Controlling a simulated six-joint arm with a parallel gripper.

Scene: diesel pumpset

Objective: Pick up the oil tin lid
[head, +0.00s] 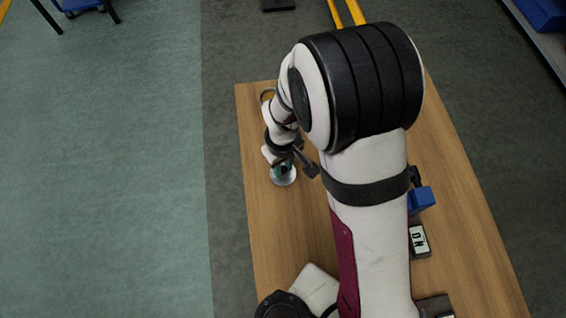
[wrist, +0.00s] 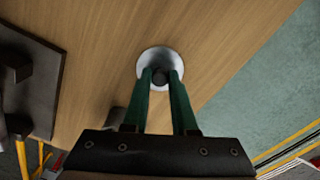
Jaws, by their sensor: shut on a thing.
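A round, pale lid with a dark knob in its middle, which I take as the oil tin lid, lies at the top centre of the wrist view (wrist: 160,57). My gripper (wrist: 161,76) has green fingers, closed on the dark knob from both sides. In the head view the pale round rim of the lid (head: 284,176) shows below my gripper (head: 284,165), near the left edge of the wooden table. Whether the lid rests on something or is raised cannot be told. My arm hides part of the table.
The wooden table (head: 262,230) has free room to the left of my arm. A blue item (head: 421,198) and a dark box with a white label (head: 419,240) stand right of my arm. A dark plate (wrist: 30,85) lies at left in the wrist view.

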